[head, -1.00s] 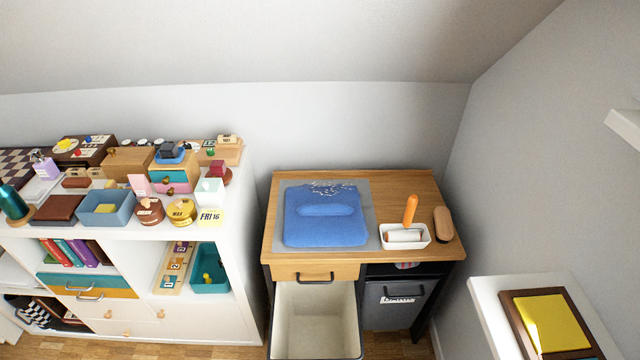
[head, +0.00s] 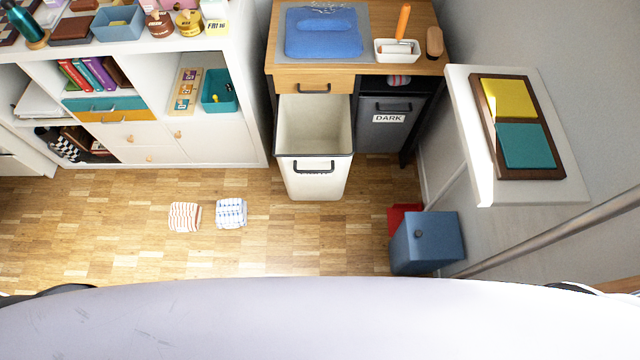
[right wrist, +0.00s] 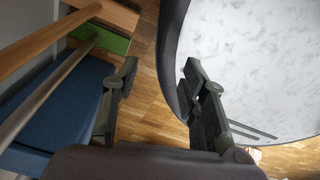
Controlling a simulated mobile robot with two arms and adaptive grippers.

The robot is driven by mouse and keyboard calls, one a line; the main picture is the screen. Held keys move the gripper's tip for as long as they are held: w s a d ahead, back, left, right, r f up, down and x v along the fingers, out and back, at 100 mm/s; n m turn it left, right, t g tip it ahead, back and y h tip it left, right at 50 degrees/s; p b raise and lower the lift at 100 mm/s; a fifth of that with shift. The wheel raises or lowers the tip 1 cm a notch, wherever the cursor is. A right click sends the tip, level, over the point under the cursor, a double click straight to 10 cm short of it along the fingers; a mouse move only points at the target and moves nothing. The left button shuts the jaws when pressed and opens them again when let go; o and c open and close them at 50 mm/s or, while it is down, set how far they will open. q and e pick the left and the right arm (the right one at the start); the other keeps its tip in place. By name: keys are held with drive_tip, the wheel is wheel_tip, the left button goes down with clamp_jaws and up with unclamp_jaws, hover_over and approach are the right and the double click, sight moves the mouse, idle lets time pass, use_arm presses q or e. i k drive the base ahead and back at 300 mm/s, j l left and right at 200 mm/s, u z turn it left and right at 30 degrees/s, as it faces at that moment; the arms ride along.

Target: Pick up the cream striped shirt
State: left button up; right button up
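The cream striped shirt (head: 184,217) is a small folded bundle with red-orange stripes. It lies on the wooden floor in the head view, left of centre. A second folded cloth (head: 231,213), white with blue markings, lies just to its right, with a narrow gap between them. My right gripper (right wrist: 160,72) shows in the right wrist view with its fingers spread apart and nothing between them. It is over the floor and away from the shirt. Neither gripper shows in the head view, and my left gripper is in no view.
An open white pull-out bin (head: 315,178) stands out from the wooden-topped cabinet (head: 262,75). A white shelf unit (head: 215,150) is at the left. A blue bin (head: 427,243) stands at the right below a white table (head: 470,90). The floor around the cloths is clear.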

sight(183, 217)
drive_tip(key=u, duration=1.55)
